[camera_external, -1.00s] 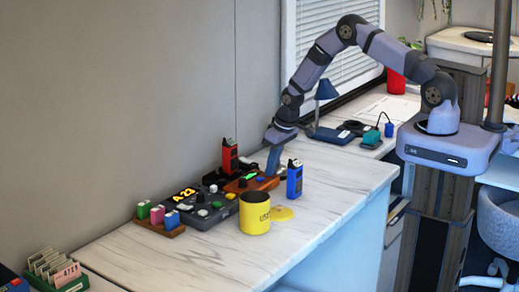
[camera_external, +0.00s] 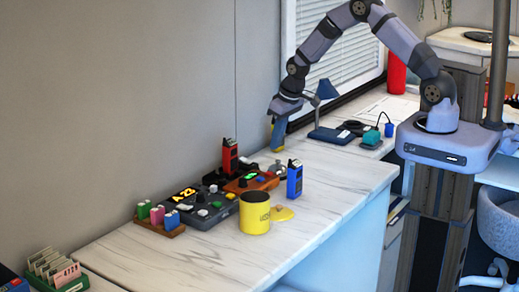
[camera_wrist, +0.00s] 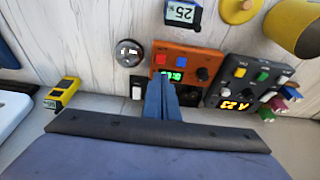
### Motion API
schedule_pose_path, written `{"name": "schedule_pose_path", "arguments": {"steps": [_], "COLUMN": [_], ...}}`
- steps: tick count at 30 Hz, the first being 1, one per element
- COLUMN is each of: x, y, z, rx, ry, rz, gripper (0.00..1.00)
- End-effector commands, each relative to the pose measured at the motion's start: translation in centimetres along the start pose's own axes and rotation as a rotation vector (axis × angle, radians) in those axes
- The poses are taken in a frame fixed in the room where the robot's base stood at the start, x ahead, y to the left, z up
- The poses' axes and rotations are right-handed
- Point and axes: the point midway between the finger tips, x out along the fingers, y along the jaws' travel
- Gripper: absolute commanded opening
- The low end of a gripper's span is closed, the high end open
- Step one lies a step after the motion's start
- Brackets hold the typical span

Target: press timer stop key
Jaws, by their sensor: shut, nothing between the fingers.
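The timer is an orange-brown box (camera_external: 236,187) with a lit green display, beside the dark control box on the counter. In the wrist view the timer (camera_wrist: 183,47) shows a red key (camera_wrist: 161,60), a blue key (camera_wrist: 188,58) and a black knob (camera_wrist: 203,73). No key lettering is readable, so I cannot tell which one is stop. My gripper (camera_external: 277,150) is shut and empty, raised above and behind the timer, apart from it. In the wrist view my fingers (camera_wrist: 164,79) overlap the edge near the green display (camera_wrist: 179,75) and hide part of it.
The dark box (camera_external: 210,217) with an amber display stands left of the timer.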

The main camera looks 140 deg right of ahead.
Motion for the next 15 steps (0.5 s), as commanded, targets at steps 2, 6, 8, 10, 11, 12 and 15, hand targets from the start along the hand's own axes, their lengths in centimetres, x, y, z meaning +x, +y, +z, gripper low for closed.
{"name": "schedule_pose_path", "arguments": {"steps": [2,6,8,10,11,12,15], "x": [-1.0,-2.6,-3.1,-3.5,-3.7,-3.9,-4.2], "y": [0.0,0.0,0.0,0.0,0.0,0.0,0.0], "z": [-0.1,-0.1,-0.1,-0.1,-0.1,-0.1,-0.1], "rx": [0.0,0.0,0.0,0.0,0.0,0.0,0.0], "ry": [0.004,0.004,0.003,0.003,0.002,0.002,0.001], "rz": [0.0,0.0,0.0,0.0,0.0,0.0,0.0], "gripper": [0.0,0.0,0.0,0.0,0.0,0.0,0.0]}}
